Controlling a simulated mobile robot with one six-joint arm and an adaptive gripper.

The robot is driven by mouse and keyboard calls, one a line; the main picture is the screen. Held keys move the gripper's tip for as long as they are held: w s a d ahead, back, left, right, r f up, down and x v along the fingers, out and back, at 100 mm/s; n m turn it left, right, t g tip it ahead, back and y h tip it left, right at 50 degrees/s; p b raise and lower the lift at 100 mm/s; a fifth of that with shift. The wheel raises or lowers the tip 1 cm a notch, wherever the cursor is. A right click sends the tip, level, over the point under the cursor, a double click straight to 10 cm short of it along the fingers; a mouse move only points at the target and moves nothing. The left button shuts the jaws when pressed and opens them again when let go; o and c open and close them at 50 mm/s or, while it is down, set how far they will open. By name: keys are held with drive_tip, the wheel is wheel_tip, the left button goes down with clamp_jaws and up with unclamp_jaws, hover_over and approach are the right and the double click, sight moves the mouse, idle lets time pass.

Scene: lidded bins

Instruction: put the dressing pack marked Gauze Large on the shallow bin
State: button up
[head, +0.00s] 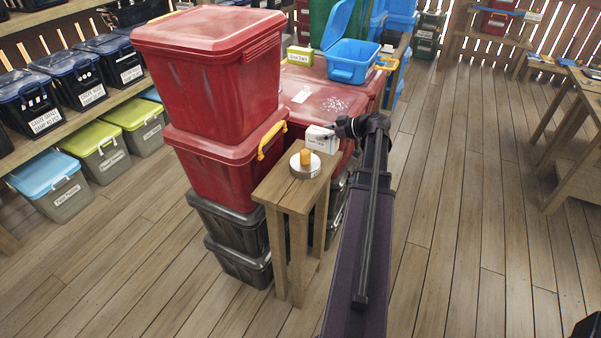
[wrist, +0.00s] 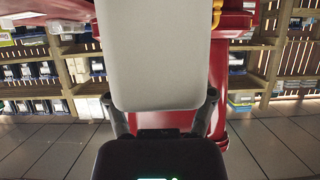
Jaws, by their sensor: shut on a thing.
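A small white box-shaped pack (head: 319,140) with tiny dark print is held above a wooden stand in the head view. The print is too small to read. My gripper (head: 338,131) is shut on its right side. In the wrist view the pack (wrist: 155,50) is a plain pale face between the two fingers of my gripper (wrist: 160,102). A wide, low red lidded bin (head: 337,103) lies just behind the pack, with a white label on its lid. It may be the shallow bin; I cannot tell for sure.
A wooden stand (head: 279,187) holds a round pale tin (head: 296,170) with an orange cylinder (head: 305,157). Tall stacked red bins (head: 205,75) stand left. An open blue bin (head: 350,62) and a yellow-green box (head: 299,56) sit on the low red bin. Floor at right is clear.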

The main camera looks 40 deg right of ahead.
drive_tip(key=shift+d, duration=0.15)
drive_tip(key=shift+w+d+f, duration=0.1)
drive_tip(key=shift+w+d, duration=0.3)
drive_tip(key=shift+d, duration=0.05)
drive_tip(key=b, duration=0.2)
hover_over(322, 156)
drive_tip(key=shift+w+f, duration=0.1)
drive_tip(key=shift+f, duration=0.65)
wheel_tip(322, 156, down, 6)
drive_tip(key=b, duration=0.6)
drive_tip(key=shift+f, duration=0.2)
drive_tip(key=shift+f+b, duration=1.8)
drive_tip(key=shift+b, duration=0.05)
drive_tip(key=shift+f, duration=0.15)
drive_tip(key=o, duration=1.1)
